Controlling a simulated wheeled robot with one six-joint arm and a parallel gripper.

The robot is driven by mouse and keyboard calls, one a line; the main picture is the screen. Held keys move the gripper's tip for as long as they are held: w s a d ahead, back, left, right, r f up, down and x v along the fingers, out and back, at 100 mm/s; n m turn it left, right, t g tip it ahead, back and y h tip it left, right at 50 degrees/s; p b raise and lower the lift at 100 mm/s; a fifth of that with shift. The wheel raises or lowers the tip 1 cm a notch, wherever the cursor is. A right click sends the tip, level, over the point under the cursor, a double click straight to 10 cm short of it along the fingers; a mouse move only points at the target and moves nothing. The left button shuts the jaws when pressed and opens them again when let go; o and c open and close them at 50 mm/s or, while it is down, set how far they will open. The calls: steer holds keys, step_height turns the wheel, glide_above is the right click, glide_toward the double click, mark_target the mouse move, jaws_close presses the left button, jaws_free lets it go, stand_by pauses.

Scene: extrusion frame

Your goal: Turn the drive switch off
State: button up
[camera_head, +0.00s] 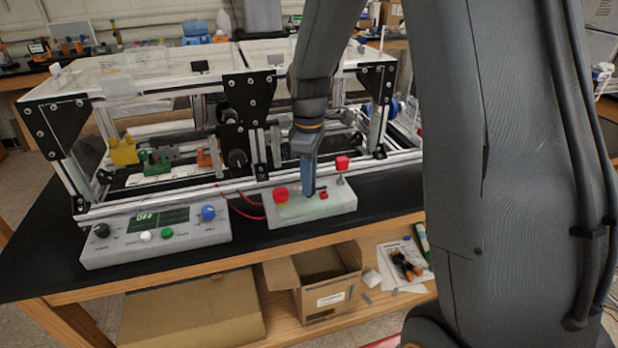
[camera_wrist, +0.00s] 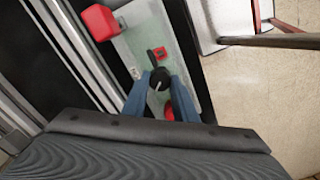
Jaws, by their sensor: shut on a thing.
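A pale switch box (camera_head: 340,203) sits on the black bench top in front of the extrusion frame. My gripper (camera_head: 310,192) points down at it from above, its blue fingers at the box's top. In the wrist view the fingers (camera_wrist: 160,80) close around a black knob (camera_wrist: 159,75) with a light pointer mark. The knob is mostly hidden in the head view. A small red switch (camera_head: 324,195) is just beside the fingers; it also shows in the wrist view (camera_wrist: 160,52). I cannot read any label by the knob.
A red mushroom button (camera_head: 280,194) is left of my gripper, and a red block (camera_head: 342,162) stands at the box's back right. A grey console (camera_head: 150,247) with a green display and knobs lies to the left. The extrusion frame (camera_head: 140,209) rises close behind.

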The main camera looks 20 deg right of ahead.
steer(key=shift+n, duration=0.3)
stand_by(0.4)
steer(key=o, duration=1)
steer(key=shift+o, duration=0.2)
steer(key=shift+r+b, duration=1)
steer(key=shift+r, duration=2.95)
steer(key=s+f+m, duration=0.4)
steer(key=s+m, duration=0.2)
steer(key=s, duration=0.2)
steer(key=s+f+m+t, duration=0.1)
steer(key=s+f+m, duration=0.3)
steer(key=s, duration=0.5)
steer(key=shift+f+m+b, duration=0.25)
steer(key=shift+m+b, duration=0.2)
steer(key=shift+m, duration=0.65)
